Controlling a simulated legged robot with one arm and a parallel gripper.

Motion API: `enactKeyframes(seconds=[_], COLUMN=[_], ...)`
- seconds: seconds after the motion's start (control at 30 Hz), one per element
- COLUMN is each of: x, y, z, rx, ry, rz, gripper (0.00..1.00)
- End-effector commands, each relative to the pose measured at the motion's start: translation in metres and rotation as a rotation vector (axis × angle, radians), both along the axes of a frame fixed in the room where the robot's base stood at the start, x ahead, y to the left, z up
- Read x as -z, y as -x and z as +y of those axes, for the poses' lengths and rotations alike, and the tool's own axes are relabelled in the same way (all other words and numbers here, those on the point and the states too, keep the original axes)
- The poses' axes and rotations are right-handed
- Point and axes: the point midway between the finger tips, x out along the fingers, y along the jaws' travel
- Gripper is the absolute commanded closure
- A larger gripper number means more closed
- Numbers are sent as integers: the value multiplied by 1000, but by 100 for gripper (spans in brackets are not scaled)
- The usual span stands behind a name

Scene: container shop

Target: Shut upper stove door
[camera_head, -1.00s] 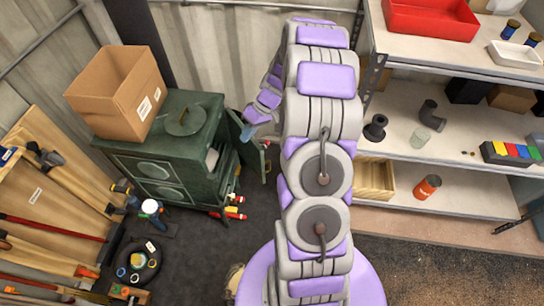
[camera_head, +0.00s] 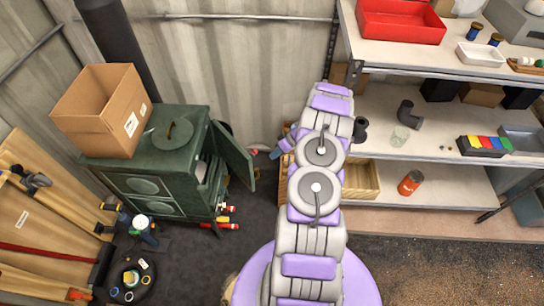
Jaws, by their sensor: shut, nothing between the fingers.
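The dark green stove (camera_head: 165,180) stands at the left against the corrugated wall. Its upper door (camera_head: 233,157) stands open, swung out from the stove's right side toward the right. Part of the stove opening shows behind the door. My gripper (camera_head: 278,149) is to the right of the door, apart from it in the picture. It is small and partly hidden by my arm, and it is shut and empty.
A cardboard box (camera_head: 100,125) sits on the stove top beside a round lid (camera_head: 174,134). Shelving (camera_head: 430,185) stands at the right, with a wooden crate (camera_head: 361,179) close to my arm. Red-tipped tools (camera_head: 222,224) lie by the stove's foot.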

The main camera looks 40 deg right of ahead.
Motion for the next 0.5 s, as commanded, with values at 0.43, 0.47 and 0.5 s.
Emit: enactKeyframes(seconds=[0.43, 0.47, 0.5], x=[69, 67, 66], y=[-34, -35, -35], z=[31, 35, 41], rx=[-3, -2, -1], ry=[-8, -6, -5], rz=[0, 0, 0], gripper=[100, 100, 100])
